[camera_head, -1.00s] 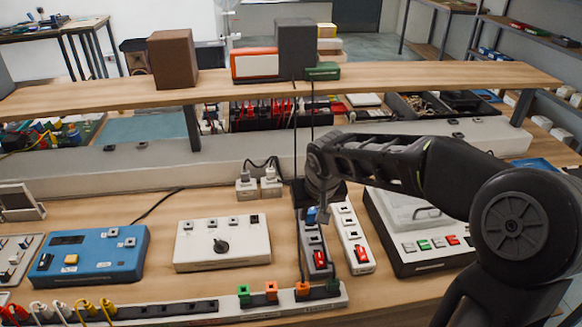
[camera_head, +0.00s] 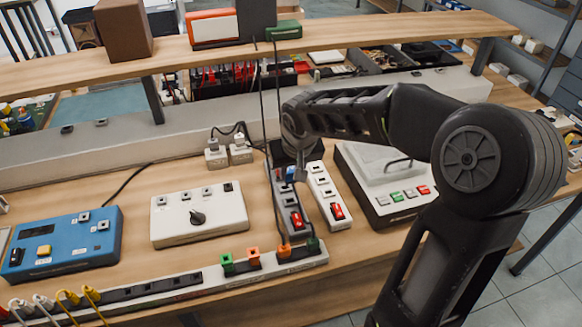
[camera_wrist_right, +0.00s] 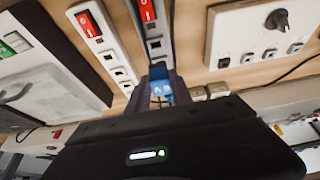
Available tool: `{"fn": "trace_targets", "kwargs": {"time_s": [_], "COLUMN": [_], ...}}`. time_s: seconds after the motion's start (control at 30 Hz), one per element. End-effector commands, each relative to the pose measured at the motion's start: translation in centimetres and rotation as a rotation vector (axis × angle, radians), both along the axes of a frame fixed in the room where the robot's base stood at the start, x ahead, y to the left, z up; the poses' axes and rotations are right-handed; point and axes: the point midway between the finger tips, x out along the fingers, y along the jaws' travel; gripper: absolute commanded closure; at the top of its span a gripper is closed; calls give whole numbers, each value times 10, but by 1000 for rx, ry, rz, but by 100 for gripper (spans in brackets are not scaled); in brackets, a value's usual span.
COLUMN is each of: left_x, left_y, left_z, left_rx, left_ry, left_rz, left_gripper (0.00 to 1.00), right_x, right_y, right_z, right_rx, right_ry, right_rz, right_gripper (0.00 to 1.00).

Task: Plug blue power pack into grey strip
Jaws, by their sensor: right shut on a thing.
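The blue power pack (camera_wrist_right: 160,89) is small and sits between the fingers of my right gripper (camera_wrist_right: 161,82). In the head view my right gripper (camera_head: 297,165) is shut on it and mostly covers it. The grey strip (camera_head: 284,197) lies lengthwise on the bench with a red switch at its near end. It also shows in the wrist view (camera_wrist_right: 152,28). The pack is at the strip's far sockets; whether it touches or is seated in one is hidden by the fingers. My left gripper is out of view.
A white strip (camera_head: 324,190) lies close along the right of the grey strip. A white box with a knob (camera_head: 199,216) is to the left, and a black-and-white device (camera_head: 385,185) to the right. A long strip with plugs (camera_head: 170,286) runs along the front. A raised shelf (camera_head: 340,42) spans behind.

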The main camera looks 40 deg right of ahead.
Motion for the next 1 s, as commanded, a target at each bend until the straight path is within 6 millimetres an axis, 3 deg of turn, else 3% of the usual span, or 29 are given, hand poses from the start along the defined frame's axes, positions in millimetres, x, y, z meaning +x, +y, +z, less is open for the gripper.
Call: {"fn": "trace_targets", "kwargs": {"time_s": [0.2, 0.43, 1.0], "left_x": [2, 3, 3], "left_y": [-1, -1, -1], "left_z": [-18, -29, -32], "left_rx": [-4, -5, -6], "left_ry": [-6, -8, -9], "left_rz": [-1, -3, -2], "left_gripper": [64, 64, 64], "right_x": [0, 0, 0], "right_y": [0, 0, 0], "right_z": [-29, -47, -54], "right_rx": [0, 0, 0], "right_ry": [2, 0, 0], "right_rz": [1, 0, 0], "right_gripper": [100, 100, 100]}}
